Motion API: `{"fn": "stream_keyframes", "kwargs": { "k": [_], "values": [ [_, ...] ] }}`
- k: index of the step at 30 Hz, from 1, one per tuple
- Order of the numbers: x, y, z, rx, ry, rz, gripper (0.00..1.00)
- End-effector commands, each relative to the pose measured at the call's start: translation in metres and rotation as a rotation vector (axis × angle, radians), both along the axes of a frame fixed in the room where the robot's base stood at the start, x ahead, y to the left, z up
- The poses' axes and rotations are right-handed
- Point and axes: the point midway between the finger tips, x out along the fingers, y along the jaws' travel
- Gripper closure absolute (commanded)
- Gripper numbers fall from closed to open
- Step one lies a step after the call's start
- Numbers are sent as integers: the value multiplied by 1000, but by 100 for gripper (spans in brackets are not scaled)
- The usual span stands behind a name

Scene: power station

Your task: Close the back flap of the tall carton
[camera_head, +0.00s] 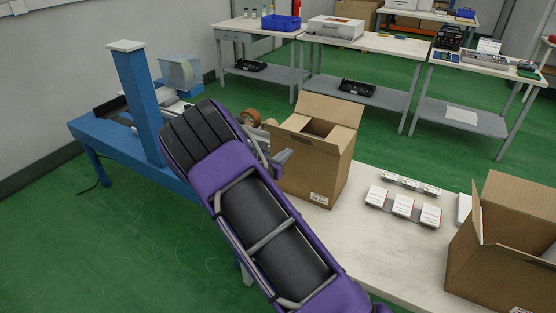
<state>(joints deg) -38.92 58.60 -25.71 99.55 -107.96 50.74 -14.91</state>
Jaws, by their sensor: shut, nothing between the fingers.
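The tall carton (318,175) is a brown cardboard box standing upright on the pale table, with a white label low on its front. Its back flap (333,108) stands up, leaning slightly backward. A dark gap shows in the top in front of that flap. The near and left flaps look lowered toward the opening, but I cannot tell how flat they lie. My gripper (283,157) is a grey shape at the carton's left side, partly hidden behind my purple and black arm. It looks shut, with nothing seen in it. I cannot tell whether it touches the carton.
A second open carton (492,265) stands at the right, flaps up. Several small white boxes (403,206) lie between the cartons on the pale table (385,255). A blue conveyor frame (140,100) stands at the left. Benches (335,44) line the back, with green floor between.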

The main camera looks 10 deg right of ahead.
Motion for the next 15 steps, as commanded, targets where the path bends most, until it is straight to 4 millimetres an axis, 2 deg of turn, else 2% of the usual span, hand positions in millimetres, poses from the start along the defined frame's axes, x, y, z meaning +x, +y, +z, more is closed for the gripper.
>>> {"fn": "stream_keyframes", "kwargs": {
  "k": [2,6,15],
  "values": [
    [13,-11,-3,-1,-1,-3,100],
    [29,-21,10,1,-3,-1,100],
    [42,-30,21,0,-1,1,100]
  ]
}}
